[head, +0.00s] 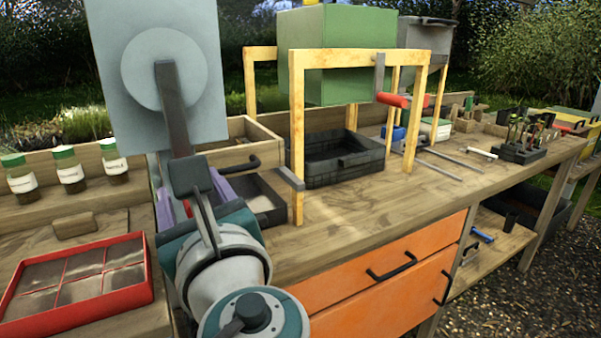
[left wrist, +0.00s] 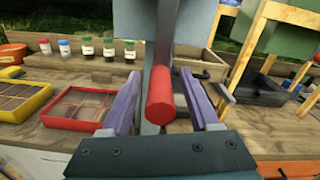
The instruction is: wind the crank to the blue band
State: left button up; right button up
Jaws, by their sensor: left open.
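A grey box (head: 205,105) with a pale round disc (head: 150,62) stands at the upper left in the head view. A dark crank arm (head: 169,100) runs down from the disc towards my left gripper (head: 192,192). In the left wrist view the crank's red handle (left wrist: 160,95) lies between the two purple fingers of my left gripper (left wrist: 161,78). The fingers are open, with a gap on each side of the handle. I see no blue band on the disc. My right gripper is not in view.
A green box (head: 335,55) with another red-handled crank (head: 393,99) hangs in a wooden frame (head: 297,130) to the right. A red divided tray (head: 150,285) and lidded jars (head: 68,170) are at left. A black crate (head: 340,180) stands behind the frame's front post.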

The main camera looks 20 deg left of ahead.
pick_arm(q)
jog(key=shift+w+a, duration=0.45)
jog(key=shift+a, duration=0.1)
grip_shut()
dwell(1.1)
